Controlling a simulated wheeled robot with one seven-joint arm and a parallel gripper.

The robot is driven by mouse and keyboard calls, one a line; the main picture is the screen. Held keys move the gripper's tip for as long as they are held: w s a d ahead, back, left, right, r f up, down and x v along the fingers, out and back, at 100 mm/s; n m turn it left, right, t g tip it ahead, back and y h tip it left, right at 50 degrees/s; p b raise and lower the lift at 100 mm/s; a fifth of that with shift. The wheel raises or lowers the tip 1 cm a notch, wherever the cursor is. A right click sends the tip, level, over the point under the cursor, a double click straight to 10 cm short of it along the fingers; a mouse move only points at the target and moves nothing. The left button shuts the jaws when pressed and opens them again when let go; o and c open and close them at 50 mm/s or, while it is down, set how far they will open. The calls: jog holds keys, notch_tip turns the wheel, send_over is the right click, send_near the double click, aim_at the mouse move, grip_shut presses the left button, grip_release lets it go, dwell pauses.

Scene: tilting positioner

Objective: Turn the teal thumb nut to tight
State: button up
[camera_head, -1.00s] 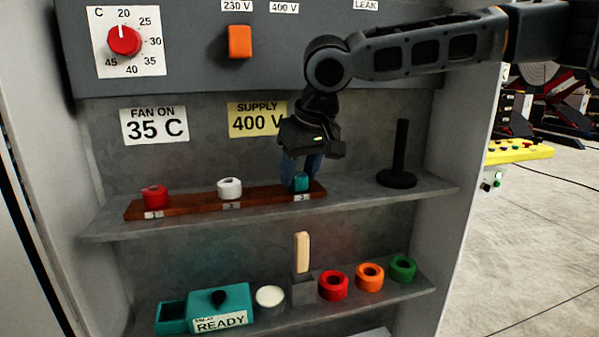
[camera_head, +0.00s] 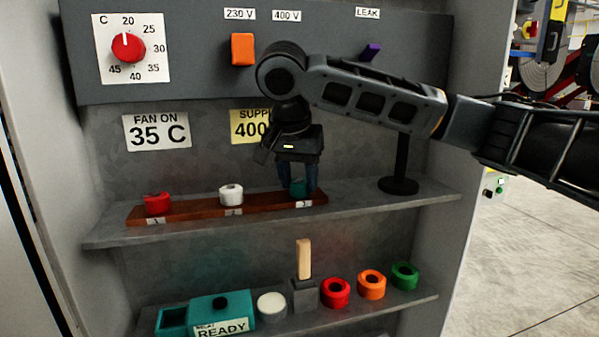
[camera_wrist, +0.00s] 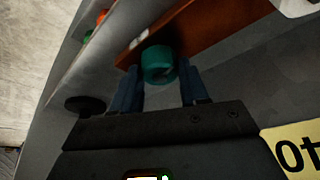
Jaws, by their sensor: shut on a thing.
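The teal thumb nut (camera_head: 298,188) sits at the right end of the brown wooden strip (camera_head: 180,214) on the upper shelf, by the label 3. My gripper (camera_head: 298,186) points down over it, with its blue fingers on either side, shut on the nut. In the wrist view the teal nut (camera_wrist: 158,64) shows between the fingertips of my gripper (camera_wrist: 160,76). Part of the nut is hidden by the fingers in the head view. Any tightness mark on it is too small to tell.
A white nut (camera_head: 231,194) and a red nut (camera_head: 157,203) stand on the same strip. A black post (camera_head: 401,165) stands to the right on the shelf. The lower shelf holds a teal box (camera_head: 222,308) and several rings. A switch panel (camera_head: 200,50) is above.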

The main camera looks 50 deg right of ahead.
jog(key=shift+m+g+p, duration=0.3)
jog(key=shift+m+p, duration=0.5)
jog(key=shift+m, duration=0.1)
jog(key=o, duration=1.1)
jog(key=shift+c, duration=0.2)
jog(key=v, duration=0.7)
jog(key=shift+a+r, duration=0.3)
jog(key=shift+r, duration=0.05)
